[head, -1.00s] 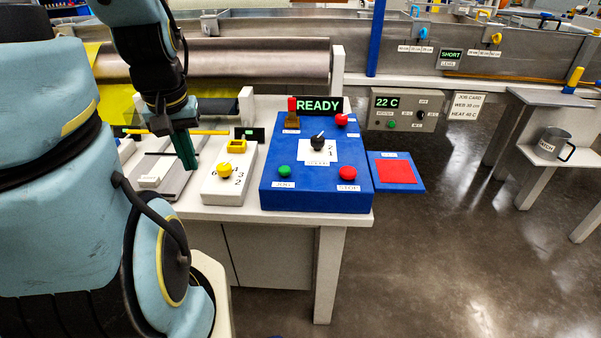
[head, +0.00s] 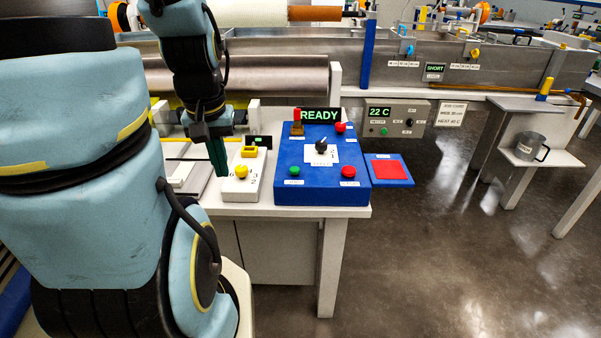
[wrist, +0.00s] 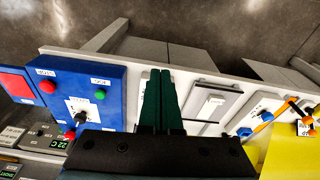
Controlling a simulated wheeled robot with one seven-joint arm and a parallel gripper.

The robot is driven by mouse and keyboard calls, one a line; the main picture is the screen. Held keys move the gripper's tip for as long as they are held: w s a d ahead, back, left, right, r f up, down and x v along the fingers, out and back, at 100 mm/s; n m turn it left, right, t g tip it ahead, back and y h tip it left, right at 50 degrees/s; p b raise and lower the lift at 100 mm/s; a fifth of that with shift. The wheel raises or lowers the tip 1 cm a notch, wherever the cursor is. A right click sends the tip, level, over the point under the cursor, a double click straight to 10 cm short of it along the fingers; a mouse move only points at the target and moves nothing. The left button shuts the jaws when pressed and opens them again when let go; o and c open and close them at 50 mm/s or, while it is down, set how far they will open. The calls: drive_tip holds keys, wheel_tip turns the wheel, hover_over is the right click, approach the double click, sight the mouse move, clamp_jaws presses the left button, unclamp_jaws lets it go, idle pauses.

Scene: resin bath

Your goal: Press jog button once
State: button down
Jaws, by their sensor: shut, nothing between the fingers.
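The green jog button (head: 294,171) sits at the near left of the blue control box (head: 330,188), with a white label below it. It also shows in the wrist view (wrist: 99,95), left of my fingers. My gripper (head: 222,174) has dark green fingers that are shut and empty, pointing down. It is left of the blue box, over or beside the white box with the yellow knob, apart from the jog button. In the wrist view the shut fingers (wrist: 160,73) hide part of that white box.
The white box has a yellow knob (head: 241,172). A sign (head: 319,115) reads READY. A red pad (head: 388,170) lies at right.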

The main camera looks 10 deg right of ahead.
drive_tip(key=m+t+y+p, duration=0.3)
drive_tip(key=m+y+p, duration=0.5)
drive_tip(key=m+p, duration=0.65)
hover_over(295, 170)
drive_tip(key=d, duration=0.1)
drive_tip(key=shift+w+d+r+n, duration=0.15)
drive_tip(key=shift+w+r+n, duration=0.1)
drive_tip(key=shift+n, duration=0.2)
drive_tip(key=shift+f, duration=0.15)
wheel_tip(295, 170, down, 9)
drive_tip(key=b, duration=0.6)
drive_tip(key=shift+r, duration=0.2)
drive_tip(key=shift+f, duration=0.1)
idle(0.6)
drive_tip(key=shift+f, duration=0.3)
